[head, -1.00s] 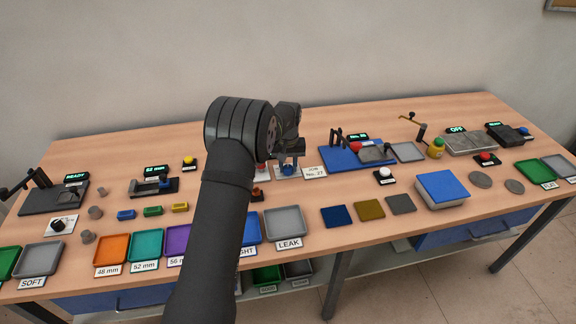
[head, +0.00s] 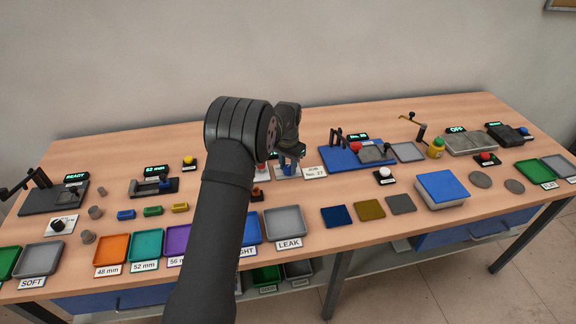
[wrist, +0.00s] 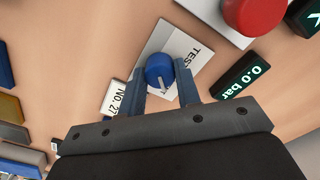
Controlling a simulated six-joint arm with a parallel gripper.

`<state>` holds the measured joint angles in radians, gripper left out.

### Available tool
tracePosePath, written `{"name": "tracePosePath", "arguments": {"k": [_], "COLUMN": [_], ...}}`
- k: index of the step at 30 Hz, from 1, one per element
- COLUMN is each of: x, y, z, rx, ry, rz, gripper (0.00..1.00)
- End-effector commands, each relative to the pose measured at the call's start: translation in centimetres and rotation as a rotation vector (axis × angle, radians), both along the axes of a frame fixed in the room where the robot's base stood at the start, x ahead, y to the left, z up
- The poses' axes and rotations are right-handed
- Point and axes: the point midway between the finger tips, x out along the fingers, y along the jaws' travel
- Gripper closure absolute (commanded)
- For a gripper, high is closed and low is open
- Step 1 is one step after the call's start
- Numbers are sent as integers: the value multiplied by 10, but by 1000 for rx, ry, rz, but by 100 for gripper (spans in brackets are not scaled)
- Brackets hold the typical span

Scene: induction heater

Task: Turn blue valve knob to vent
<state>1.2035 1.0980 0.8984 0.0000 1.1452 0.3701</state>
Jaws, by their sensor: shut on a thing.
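The blue valve knob (wrist: 158,66) sits on a white plate (wrist: 196,45) whose lettering is partly covered; the visible part reads "TEST". A pale pointer line on the knob points toward the bottom of the wrist view, toward my palm. My gripper (wrist: 163,88) is shut on the knob, one finger on each side. In the head view my gripper (head: 288,167) is over the plate at the middle of the bench, mostly covering the knob. The plate's vent marking cannot be read.
A display (wrist: 241,75) reads 0.0 bar beside the plate. A red button (wrist: 254,12) is close by. A "No. 27" card (wrist: 121,98) lies on the other side. A blue fixture base (head: 335,158) stands right of my gripper.

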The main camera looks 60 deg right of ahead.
Motion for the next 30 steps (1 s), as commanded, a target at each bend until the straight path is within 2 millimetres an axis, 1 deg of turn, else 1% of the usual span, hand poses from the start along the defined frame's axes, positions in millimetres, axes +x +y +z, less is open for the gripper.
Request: {"name": "tracePosePath", "arguments": {"k": [14, 15, 17, 18, 26, 29, 30], "x": [0, 0, 0, 0, 0, 0, 0], "y": [0, 0, 0, 0, 0, -1, -1], "z": [0, 0, 0, 0, 0, 6, 10], "rx": [0, 0, 0, 0, 0, -2, -3], "ry": [0, 0, 0, 0, 0, -1, -1], "rz": [-14, -14, -13, -13, -13, -13, -12], "gripper": [93, 64, 52, 48, 48, 48, 48]}}
